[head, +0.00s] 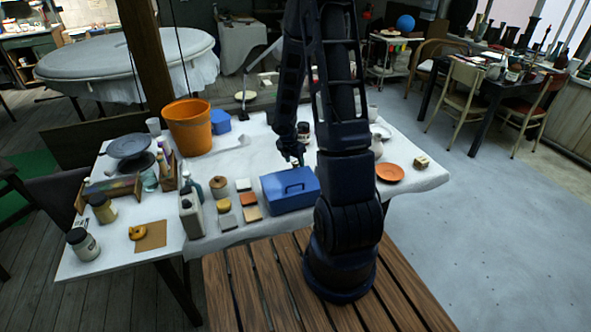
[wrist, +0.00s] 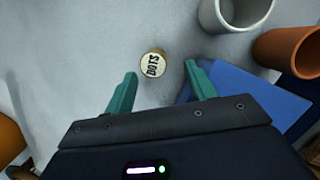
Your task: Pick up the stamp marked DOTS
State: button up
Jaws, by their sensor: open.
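The stamp marked DOTS (wrist: 153,64) shows in the wrist view as a small round pale face with dark letters and a brownish rim. It is on the white tabletop, just ahead of and between the fingertips in the picture. My gripper (wrist: 160,71) is open, with its two green fingers apart and nothing between them held. In the head view my gripper (head: 294,163) hangs over the table behind the blue toolbox. I cannot make out the stamp in the head view; the toolbox and my arm may hide it.
The blue toolbox (head: 290,191) stands close to my gripper; a blue surface (wrist: 245,95) lies by the right finger in the wrist view. A white cup (wrist: 232,14) and a terracotta pot (wrist: 290,50) stand to the upper right. The table left of the stamp is clear.

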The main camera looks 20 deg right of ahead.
aim_at(294, 163)
jog(key=shift+w+x, duration=0.2)
jog(key=shift+x, duration=1.1)
jog(key=shift+w+x, duration=0.2)
jog(key=shift+x, duration=1.15)
jog(key=c, duration=1)
